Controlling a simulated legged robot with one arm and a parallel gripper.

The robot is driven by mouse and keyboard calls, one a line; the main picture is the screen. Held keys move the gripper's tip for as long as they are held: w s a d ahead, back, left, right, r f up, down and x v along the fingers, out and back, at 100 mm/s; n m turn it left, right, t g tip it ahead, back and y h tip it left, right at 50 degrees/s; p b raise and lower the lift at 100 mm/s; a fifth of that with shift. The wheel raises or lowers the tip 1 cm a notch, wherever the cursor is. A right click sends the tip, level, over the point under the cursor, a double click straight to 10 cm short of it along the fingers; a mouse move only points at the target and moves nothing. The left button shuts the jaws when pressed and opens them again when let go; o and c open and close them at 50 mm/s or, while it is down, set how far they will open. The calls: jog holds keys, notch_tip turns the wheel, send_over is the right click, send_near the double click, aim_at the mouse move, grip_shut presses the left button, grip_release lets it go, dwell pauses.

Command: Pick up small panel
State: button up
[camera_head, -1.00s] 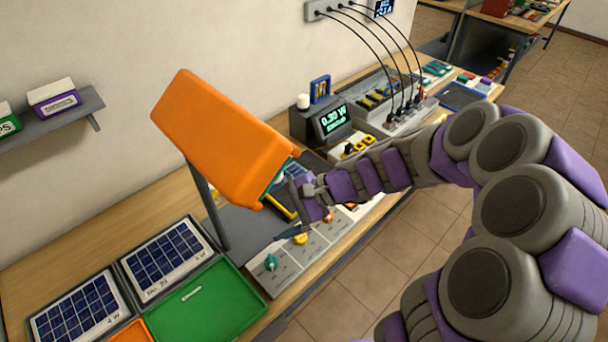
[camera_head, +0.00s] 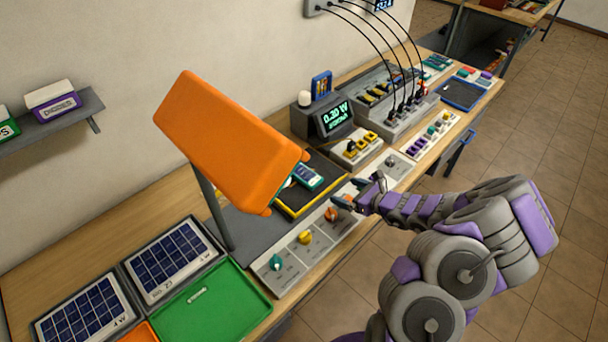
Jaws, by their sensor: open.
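A small teal-edged panel with a dark face (camera_head: 307,176) lies on a black pad with a yellow rim (camera_head: 291,211), partly hidden under the orange lamp hood (camera_head: 222,140). Two larger solar panels, one marked No. 23 (camera_head: 172,260) and one at its left (camera_head: 85,312), lie in compartments at the lower left. My gripper (camera_head: 360,191) is open and empty, just right of the black pad and above the control strip. It is apart from the small panel.
A control strip with teal, yellow and orange knobs (camera_head: 318,246) runs along the bench front. An empty green tray (camera_head: 225,310) is at the lower left. A meter (camera_head: 336,118) and cabled sockets (camera_head: 405,118) stand behind. The lamp hood overhangs the pad.

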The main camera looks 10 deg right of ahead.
jog(key=b, duration=0.2)
send_near(311, 177)
jog(key=shift+w+a+f, duration=0.7)
jog(key=shift+w+f, duration=0.3)
jog(key=shift+f, duration=0.05)
jog(key=shift+a+r+b+x, duration=0.1)
jog(key=shift+r+x, duration=0.05)
jog(key=shift+x, duration=0.9)
jog(key=shift+a+r+b+x, duration=0.1)
jog(key=shift+x, duration=0.9)
jog(key=shift+a+r+b+x, duration=0.1)
jog(key=shift+r+x, duration=0.05)
jog(key=shift+x, duration=0.9)
jog(key=shift+d, duration=0.1)
jog(key=shift+c, duration=0.5)
jog(key=c, duration=1.2)
jog(key=shift+o, duration=0.2)
jog(key=shift+r, duration=0.1)
